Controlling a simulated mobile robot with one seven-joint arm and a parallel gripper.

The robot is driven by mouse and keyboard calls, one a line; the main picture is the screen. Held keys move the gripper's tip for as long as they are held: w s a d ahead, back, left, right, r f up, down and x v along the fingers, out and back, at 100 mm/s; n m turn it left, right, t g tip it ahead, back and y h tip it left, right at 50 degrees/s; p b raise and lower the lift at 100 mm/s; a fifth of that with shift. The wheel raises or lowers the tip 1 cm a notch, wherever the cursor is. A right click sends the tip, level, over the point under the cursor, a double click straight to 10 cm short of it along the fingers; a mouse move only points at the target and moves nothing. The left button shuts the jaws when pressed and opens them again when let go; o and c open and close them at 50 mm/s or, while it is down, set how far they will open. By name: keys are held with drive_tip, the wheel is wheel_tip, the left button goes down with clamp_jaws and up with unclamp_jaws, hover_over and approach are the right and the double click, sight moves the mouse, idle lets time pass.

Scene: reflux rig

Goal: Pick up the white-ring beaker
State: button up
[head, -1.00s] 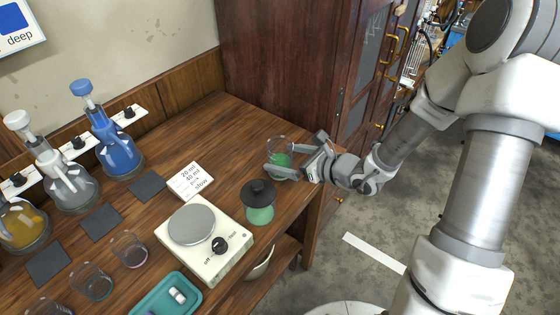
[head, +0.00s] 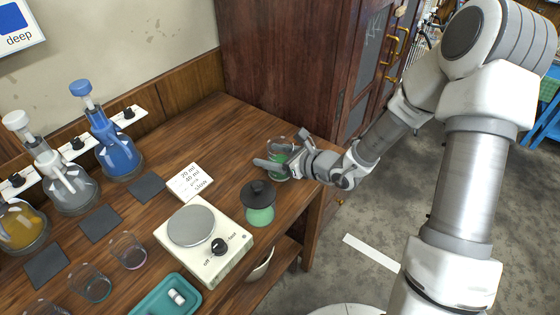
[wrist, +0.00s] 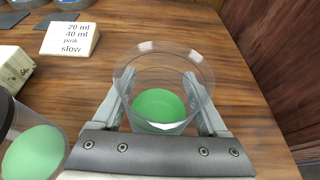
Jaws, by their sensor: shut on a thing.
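A clear glass beaker (head: 283,143) with green liquid in it stands upright near the back right of the wooden bench. It fills the middle of the wrist view (wrist: 160,108). My gripper (head: 279,150) comes in level from the right, with one finger on each side of the beaker. It is shut on the glass. In the wrist view the fingers (wrist: 158,90) flank the beaker's sides, and its base is hidden. The beaker appears to be still at the bench top.
A black-lidded jar of green liquid (head: 259,205) stands close, at the front left of my gripper. A hotplate (head: 205,260), a label card (head: 190,181), a teal tray (head: 150,308) and several flasks lie further left. A wooden cabinet (head: 285,60) rises behind.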

sight(271, 142)
drive_tip(key=c, duration=0.3)
drive_tip(key=shift+r, duration=0.15)
drive_tip(key=shift+r+p, duration=0.3)
drive_tip(key=shift+r, duration=0.8)
wheel_tip(271, 142, up, 2)
drive_tip(key=s+d+r+p, duration=0.4)
drive_tip(key=d+r+p, duration=0.3)
drive_tip(key=d+r, duration=0.3)
drive_tip(key=shift+s+d+r, duration=0.35)
drive_tip(key=shift+r, duration=0.45)
